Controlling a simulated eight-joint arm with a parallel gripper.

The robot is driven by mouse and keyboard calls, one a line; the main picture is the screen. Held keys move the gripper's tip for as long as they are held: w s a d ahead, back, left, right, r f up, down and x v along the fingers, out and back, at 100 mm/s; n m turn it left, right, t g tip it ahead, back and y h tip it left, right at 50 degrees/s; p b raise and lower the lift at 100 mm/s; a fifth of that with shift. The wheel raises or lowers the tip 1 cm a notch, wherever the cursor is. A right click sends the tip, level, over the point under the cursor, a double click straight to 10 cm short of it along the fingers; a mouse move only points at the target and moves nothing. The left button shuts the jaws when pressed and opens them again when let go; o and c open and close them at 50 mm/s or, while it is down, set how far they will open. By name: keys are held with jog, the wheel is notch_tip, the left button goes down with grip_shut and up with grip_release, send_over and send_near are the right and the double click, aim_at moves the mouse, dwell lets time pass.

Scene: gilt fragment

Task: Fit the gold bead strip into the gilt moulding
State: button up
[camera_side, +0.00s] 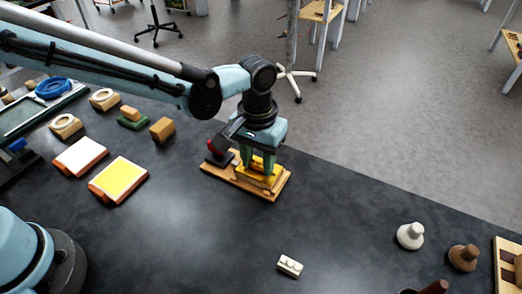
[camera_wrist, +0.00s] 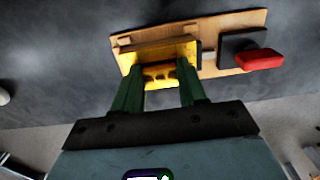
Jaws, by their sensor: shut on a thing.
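My gripper (camera_side: 257,164) points down over a wooden board (camera_side: 271,195) in the side view. In the wrist view its two green fingers (camera_wrist: 160,85) are shut on the gold bead strip (camera_wrist: 160,72), a small yellow piece between the fingertips. The gilt moulding (camera_wrist: 190,50) lies on the board just beyond the strip and shows as a yellow and tan block; it also shows in the side view (camera_side: 245,176). The strip is at or very close to the moulding. I cannot tell whether it is seated, because the fingers hide the contact.
A dark block with a red handle (camera_wrist: 258,60) stands on the same board. Pads, wooden blocks and rings lie at the left of the dark table. A cream block (camera_side: 289,266) lies in front, with knobbed pieces (camera_side: 410,235) at the right. The table between is clear.

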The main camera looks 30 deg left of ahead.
aim_at(257, 164)
jog(key=shift+f, duration=0.25)
jog(key=shift+f, duration=0.35)
jog(key=o, duration=1)
notch_tip(257, 164, up, 13)
jog(key=shift+a+r, duration=0.1)
jog(key=s+a+t, duration=0.2)
jog(key=s+a, duration=0.1)
jog(key=a, duration=0.4)
jog(key=s+a+f+t, duration=0.1)
jog(key=s+a+t, duration=0.1)
jog(key=a, duration=0.5)
jog(key=s+a+t, duration=0.3)
jog(key=s+a, duration=0.1)
jog(key=a, duration=0.4)
jog(key=shift+s+f, duration=0.4)
